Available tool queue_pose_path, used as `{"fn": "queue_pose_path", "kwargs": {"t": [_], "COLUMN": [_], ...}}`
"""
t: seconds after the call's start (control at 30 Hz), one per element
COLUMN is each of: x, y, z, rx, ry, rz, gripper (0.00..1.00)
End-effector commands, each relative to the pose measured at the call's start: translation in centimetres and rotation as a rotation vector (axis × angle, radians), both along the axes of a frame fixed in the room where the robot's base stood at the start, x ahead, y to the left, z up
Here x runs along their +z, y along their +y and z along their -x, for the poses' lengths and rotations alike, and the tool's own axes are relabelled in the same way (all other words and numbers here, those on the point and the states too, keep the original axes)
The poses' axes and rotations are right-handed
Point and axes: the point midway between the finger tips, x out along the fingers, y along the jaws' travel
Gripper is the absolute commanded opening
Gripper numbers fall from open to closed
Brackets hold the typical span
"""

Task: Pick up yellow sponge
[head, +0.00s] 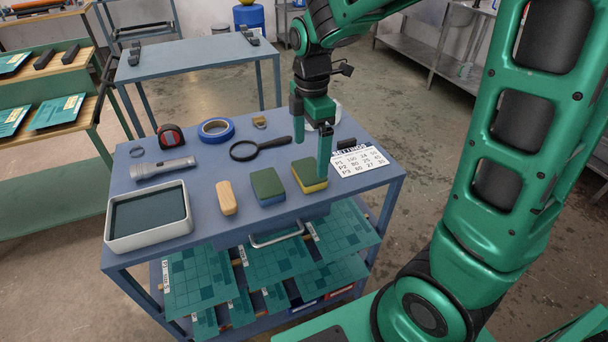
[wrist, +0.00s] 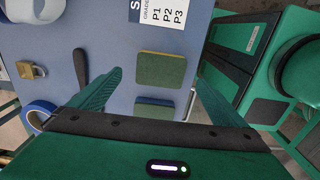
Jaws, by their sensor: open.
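The yellow sponge (head: 312,184) lies on the blue cart top (head: 220,170), with a green scouring layer on top and a yellow side. In the wrist view it shows between the fingers (wrist: 161,68), its green face up. My gripper (head: 311,160) is open and empty, pointing down above the sponge. One finger partly covers the sponge in the head view. A second sponge (head: 267,186), green on top with a blue side, lies just left of it and is partly hidden by my gripper in the wrist view (wrist: 155,105).
A settings card (head: 360,160) lies to the right of the sponge. A magnifying glass (head: 258,149), blue tape roll (head: 216,129), wooden block (head: 227,197), flashlight (head: 162,168) and white tray (head: 183,228) are also on top. A drawer handle (head: 276,240) sticks out in front.

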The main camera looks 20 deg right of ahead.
Motion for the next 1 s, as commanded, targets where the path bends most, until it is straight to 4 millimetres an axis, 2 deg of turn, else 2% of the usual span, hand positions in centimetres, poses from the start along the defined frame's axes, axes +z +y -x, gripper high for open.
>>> {"fn": "queue_pose_path", "kwargs": {"t": [0.17, 0.33, 0.5, 0.77, 0.93, 0.97, 1.0], "x": [-1.3, -3.7, -5.3, -5.5, -5.4, -5.4, -5.4], "y": [0.1, 0.3, 0.3, 0.3, 0.3, 0.3, 0.3], "z": [0.1, 0.1, 0.1, 0.0, 0.0, 0.0, 0.0], "rx": [-0.001, -0.002, -0.002, -0.002, -0.002, -0.002, -0.002], "ry": [0.003, 0.005, 0.003, 0.000, 0.000, 0.000, 0.000], "rz": [0.001, 0.002, 0.001, 0.000, 0.000, 0.000, 0.000], "gripper": [0.96, 0.96, 0.96, 0.96, 0.58, 0.53, 0.53]}}
